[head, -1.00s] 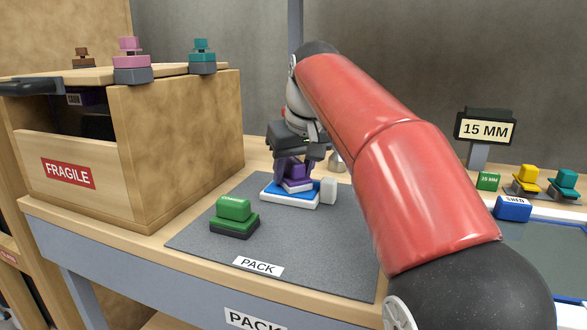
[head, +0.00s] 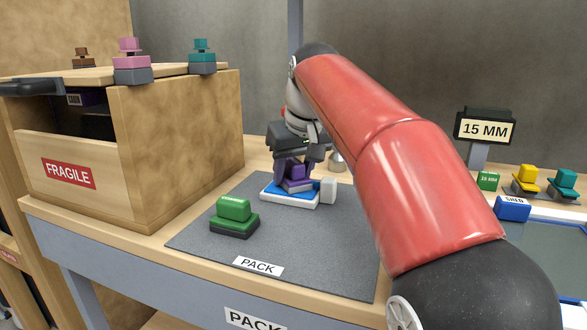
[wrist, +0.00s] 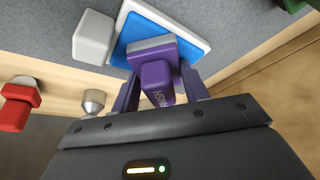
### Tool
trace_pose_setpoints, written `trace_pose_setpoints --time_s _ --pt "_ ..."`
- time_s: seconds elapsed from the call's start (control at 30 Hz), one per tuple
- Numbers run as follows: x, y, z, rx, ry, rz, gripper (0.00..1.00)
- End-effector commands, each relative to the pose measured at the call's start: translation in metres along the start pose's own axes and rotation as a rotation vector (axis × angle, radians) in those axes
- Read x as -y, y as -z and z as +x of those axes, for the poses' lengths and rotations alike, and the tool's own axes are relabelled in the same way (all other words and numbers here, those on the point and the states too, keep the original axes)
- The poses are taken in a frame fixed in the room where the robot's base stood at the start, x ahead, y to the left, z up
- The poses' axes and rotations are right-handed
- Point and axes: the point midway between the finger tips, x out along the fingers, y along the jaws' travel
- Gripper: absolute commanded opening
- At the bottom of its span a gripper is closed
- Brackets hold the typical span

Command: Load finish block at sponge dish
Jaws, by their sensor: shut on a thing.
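The finish block (head: 296,171) is purple with a grey base, and part of its lettering shows in the wrist view (wrist: 157,82). My gripper (head: 298,160) is shut on it, one purple finger on each side, in the wrist view too (wrist: 162,88). The sponge dish is a white tray (head: 290,202) with a blue pad (wrist: 196,32). The block's grey base is over the blue pad, at or very close to its surface; I cannot tell if they touch. The fingers partly hide the block in the head view.
A white block (head: 328,190) stands at the dish's right side. A green block (head: 234,212) sits on the grey PACK mat (head: 312,245). A wooden FRAGILE crate (head: 180,135) stands left. A small metal knob (wrist: 93,101) and a red-topped piece (wrist: 20,95) are near the gripper.

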Motion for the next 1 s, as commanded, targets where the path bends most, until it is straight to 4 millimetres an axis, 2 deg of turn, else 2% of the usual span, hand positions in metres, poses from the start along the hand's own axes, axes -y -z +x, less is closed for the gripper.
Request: trace_pose_setpoints --time_s 0.43,1.0 --pt "0.000 -0.001 0.002 0.010 0.001 0.000 0.26" --pt "0.000 0.017 -0.040 0.003 0.000 0.000 0.26"
